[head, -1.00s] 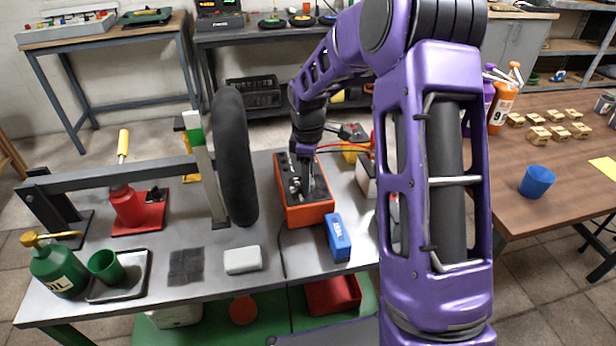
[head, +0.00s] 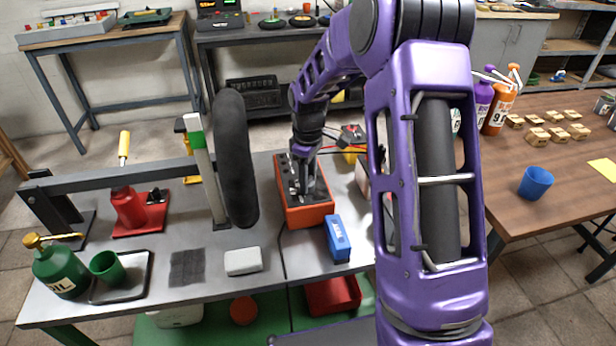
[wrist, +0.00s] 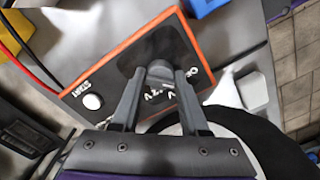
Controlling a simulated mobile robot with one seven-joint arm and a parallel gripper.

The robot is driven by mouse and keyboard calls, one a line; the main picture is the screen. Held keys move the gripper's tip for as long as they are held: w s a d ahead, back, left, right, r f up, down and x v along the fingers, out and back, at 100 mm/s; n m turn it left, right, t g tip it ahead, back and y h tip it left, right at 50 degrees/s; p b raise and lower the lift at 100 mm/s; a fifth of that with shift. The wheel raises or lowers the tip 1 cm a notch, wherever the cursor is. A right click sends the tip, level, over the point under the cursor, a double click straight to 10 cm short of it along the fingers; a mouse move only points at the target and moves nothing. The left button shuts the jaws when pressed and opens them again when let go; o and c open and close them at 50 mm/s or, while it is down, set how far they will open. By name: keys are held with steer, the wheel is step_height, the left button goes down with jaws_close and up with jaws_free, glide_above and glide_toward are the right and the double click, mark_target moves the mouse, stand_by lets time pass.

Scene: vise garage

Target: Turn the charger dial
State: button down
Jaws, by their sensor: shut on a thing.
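The charger (head: 308,218) is an orange box with a dark top panel. It stands on the grey workbench in the head view, and its panel also shows in the wrist view (wrist: 115,68). The dark grey dial (wrist: 160,72) sticks up from the panel between my two fingers. My gripper (wrist: 156,78) is shut on the dial, with one finger on each side. In the head view my gripper (head: 302,190) points down at the charger's top and hides the dial. A white START button (wrist: 92,102) and white markings are on the panel, partly covered by my fingers.
A black tyre (head: 236,158) stands just left of the charger. A blue box (head: 338,238) lies in front of it. Red and black cables (wrist: 22,40) run beside it. A white block (head: 243,261) and a dark cloth (head: 187,267) lie on the bench.

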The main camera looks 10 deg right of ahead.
steer(key=m, duration=0.4)
steer(key=shift+r+m+p, duration=0.1)
steer(key=shift+m+p, duration=0.2)
steer(key=shift+p, duration=0.05)
steer(key=shift+m+p, duration=0.3)
steer(key=shift+m, duration=1.6)
steer(key=shift+c, duration=2.2)
jaws_free()
step_height(320, 180, up, 17)
steer(key=p, duration=0.2)
steer(key=shift+r, duration=0.15)
